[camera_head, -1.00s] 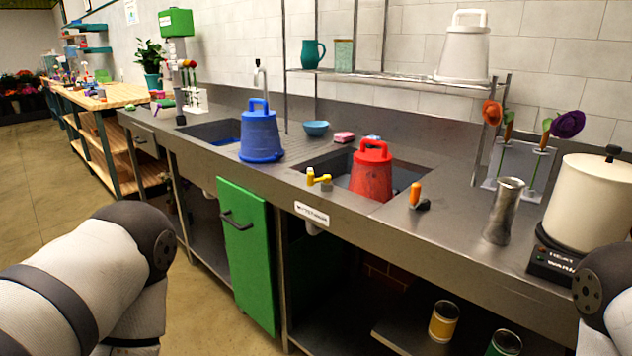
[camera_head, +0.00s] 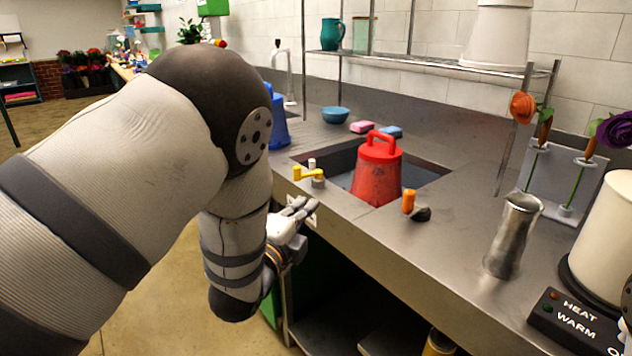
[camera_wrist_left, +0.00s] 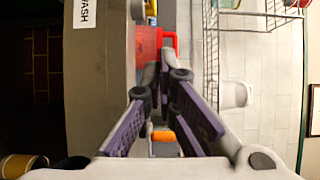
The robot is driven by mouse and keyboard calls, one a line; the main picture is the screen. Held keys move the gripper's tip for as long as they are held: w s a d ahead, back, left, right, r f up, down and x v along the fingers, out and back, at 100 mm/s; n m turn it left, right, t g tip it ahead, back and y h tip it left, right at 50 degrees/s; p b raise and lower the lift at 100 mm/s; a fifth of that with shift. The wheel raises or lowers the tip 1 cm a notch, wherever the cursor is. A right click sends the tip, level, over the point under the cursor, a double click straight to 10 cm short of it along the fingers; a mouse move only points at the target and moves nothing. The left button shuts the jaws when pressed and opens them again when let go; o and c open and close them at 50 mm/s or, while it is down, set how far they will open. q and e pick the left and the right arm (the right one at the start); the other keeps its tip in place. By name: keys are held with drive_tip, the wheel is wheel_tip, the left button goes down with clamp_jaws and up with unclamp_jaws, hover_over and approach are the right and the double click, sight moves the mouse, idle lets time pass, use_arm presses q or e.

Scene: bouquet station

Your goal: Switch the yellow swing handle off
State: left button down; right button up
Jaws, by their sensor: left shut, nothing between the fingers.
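The yellow swing handle (camera_head: 308,173) stands at the front rim of the sink, left of the red bucket, its arm pointing left in the head view. My left gripper (camera_head: 303,204) is shut and empty. It is at the counter's front edge, below and in front of the handle, apart from it in the head view. The fingers also show in the left wrist view (camera_wrist_left: 160,88). My right gripper is out of view.
The red bucket (camera_head: 376,175) stands in the sink, close to the handle. An orange-topped lever (camera_head: 408,201) is right of it on the counter. A metal pitcher (camera_head: 512,236) and a heater (camera_head: 575,318) stand further right. A blue bucket (camera_head: 280,125) is partly behind my arm.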

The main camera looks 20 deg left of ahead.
use_arm(q)
drive_tip(key=shift+a, duration=0.15)
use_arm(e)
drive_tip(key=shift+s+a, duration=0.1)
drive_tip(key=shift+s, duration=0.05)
